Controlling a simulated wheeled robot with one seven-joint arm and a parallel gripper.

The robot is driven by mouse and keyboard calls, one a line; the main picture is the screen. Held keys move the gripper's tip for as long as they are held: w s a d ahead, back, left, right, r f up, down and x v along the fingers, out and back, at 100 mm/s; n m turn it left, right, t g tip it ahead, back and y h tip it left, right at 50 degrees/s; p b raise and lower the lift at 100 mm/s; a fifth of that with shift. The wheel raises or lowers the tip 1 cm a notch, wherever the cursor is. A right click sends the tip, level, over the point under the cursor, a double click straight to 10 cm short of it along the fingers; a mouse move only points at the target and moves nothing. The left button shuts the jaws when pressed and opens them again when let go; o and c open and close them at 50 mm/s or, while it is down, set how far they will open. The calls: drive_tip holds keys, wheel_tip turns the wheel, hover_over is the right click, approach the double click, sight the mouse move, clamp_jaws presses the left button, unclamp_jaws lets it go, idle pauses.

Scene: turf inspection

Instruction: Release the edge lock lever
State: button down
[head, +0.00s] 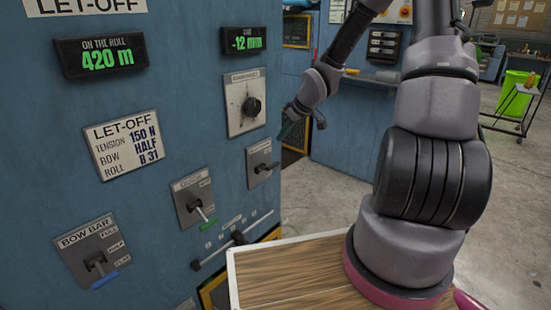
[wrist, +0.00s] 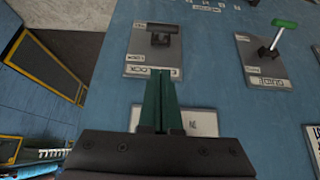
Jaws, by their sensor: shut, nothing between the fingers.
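The edge lock lever (head: 263,168) is a dark handle on a grey plate on the blue machine face, right of the other levers. In the wrist view the lever (wrist: 162,32) appears upside down, its dark crossbar at the top of the plate (wrist: 150,60). The plate's lettering ends in "LOCK". My gripper (head: 283,132) is up and to the right of the lever in the head view. In the wrist view its dark green fingers (wrist: 160,74) are together and empty, overlapping the plate's lettered edge. I cannot tell whether they touch it.
A green-handled guide lever (head: 207,217) and a blue-handled bow bar lever (head: 103,279) are on the same face. A black knob (head: 252,106) is above. A horizontal bar (head: 235,238) runs below. Wood-topped surface (head: 285,270) lies at the front.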

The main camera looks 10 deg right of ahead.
drive_tip(key=x, duration=0.8)
drive_tip(key=shift+s, duration=0.2)
drive_tip(key=f, duration=0.3)
drive_tip(key=shift+s+d+f, duration=0.2)
drive_tip(key=shift+s+d, duration=0.1)
drive_tip(key=shift+d, duration=0.05)
